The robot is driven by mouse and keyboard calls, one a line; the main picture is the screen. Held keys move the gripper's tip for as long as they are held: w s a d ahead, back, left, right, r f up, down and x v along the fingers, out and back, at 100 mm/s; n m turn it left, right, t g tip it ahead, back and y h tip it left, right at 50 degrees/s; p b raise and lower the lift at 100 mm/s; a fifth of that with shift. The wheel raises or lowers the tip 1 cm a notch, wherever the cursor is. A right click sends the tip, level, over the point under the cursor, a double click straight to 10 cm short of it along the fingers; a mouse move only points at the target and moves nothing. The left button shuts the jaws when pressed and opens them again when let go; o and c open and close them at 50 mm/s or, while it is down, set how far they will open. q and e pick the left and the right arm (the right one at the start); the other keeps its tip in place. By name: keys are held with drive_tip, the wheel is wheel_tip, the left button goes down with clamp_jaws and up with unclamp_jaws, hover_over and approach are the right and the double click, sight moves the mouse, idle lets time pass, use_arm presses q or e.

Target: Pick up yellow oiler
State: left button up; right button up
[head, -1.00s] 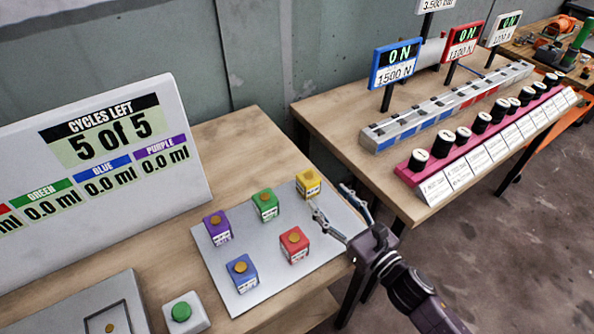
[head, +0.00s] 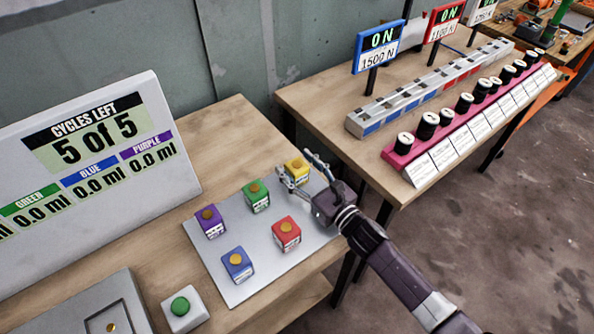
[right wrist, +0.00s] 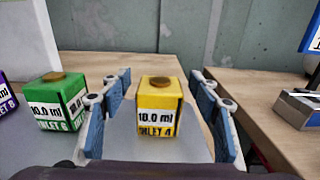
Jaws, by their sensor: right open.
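The yellow oiler (head: 298,170) is a small yellow cube with a gold cap, standing upright at the far corner of the grey plate (head: 228,277). My right gripper (head: 293,168) is open, its fingers around the sides of the oiler. In the right wrist view the yellow oiler (right wrist: 159,106) stands centred between the two open fingers of the gripper (right wrist: 159,110), with a gap on each side. Its label reads 10.0 ml and INLET 4. My left gripper is not in view.
Green (head: 256,196), purple (head: 210,221), red (head: 286,234) and blue (head: 237,264) oilers stand on the same plate. A cycles display (head: 100,160) stands at left, with a green button (head: 181,306) in front. A second table (head: 300,98) is at the right.

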drive_tip(key=c, duration=1.3)
drive_tip(key=shift+r, duration=0.15)
drive_tip(key=shift+c, duration=0.2)
